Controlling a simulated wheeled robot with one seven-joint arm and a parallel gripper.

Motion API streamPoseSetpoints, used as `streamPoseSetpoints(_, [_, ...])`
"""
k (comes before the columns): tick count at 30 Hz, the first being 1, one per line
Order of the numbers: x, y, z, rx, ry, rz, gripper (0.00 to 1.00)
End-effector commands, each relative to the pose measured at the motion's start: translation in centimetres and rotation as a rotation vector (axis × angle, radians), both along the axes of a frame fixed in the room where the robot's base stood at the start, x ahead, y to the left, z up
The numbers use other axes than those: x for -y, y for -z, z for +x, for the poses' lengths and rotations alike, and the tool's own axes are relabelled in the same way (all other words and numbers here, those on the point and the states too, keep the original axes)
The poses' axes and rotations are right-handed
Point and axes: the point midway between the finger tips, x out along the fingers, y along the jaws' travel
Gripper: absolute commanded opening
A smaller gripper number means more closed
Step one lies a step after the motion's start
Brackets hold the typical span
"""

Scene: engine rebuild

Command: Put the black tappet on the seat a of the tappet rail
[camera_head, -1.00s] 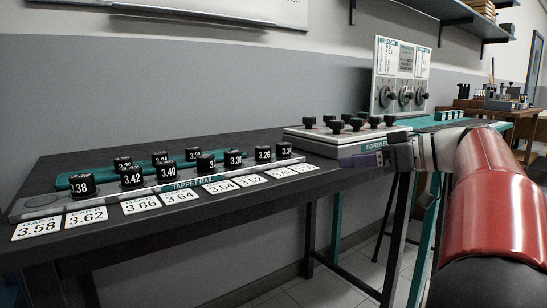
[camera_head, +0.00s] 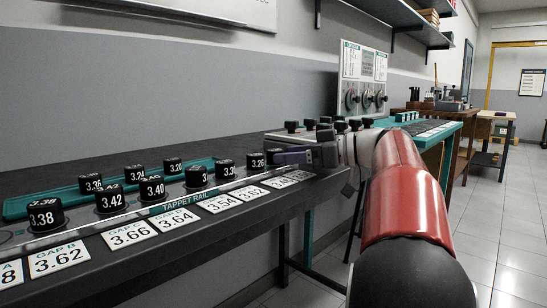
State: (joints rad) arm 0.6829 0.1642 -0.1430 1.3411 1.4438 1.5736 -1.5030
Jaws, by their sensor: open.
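The tappet rail (camera_head: 175,207) is a long grey bar on the dark bench, with gap cards along its front. Several black tappets with white numbers stand at it, among them 3.38 (camera_head: 45,216), 3.42 (camera_head: 110,200), 3.40 (camera_head: 152,189) and 3.26 (camera_head: 256,161). Which one is the task's tappet I cannot tell. Seat a lies at the far left, where its card (camera_head: 8,274) is cut off by the picture edge. My gripper (camera_head: 280,157) is open at the rail's right end, close to the 3.26 tappet. Whether they touch is unclear; my gripper hides what is behind it.
A green tray (camera_head: 20,208) with more tappets (camera_head: 134,174) lies behind the rail. A light box with black knobs (camera_head: 292,128) stands behind my gripper, partly hidden. A dial panel (camera_head: 365,75) and a green bench (camera_head: 440,131) stand farther back. Tiled floor at right is clear.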

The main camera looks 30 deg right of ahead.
Motion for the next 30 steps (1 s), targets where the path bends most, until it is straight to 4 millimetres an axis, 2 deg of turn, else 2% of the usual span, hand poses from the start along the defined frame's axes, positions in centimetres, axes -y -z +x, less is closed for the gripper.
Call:
streamPoseSetpoints(5, [-1.5,0.3,1.7,0.001,-0.002,0.000,0.60])
streamPoseSetpoints(13, [-1.7,0.4,1.9,0.001,0.000,-0.001,0.60])
streamPoseSetpoints(24, [-1.7,0.4,1.9,0.000,0.000,0.000,0.13])
streamPoseSetpoints(26, [-1.7,0.4,1.9,0.001,0.000,0.000,0.07])
streamPoseSetpoints(30, [-1.7,0.4,1.9,0.001,0.000,0.000,0.07])
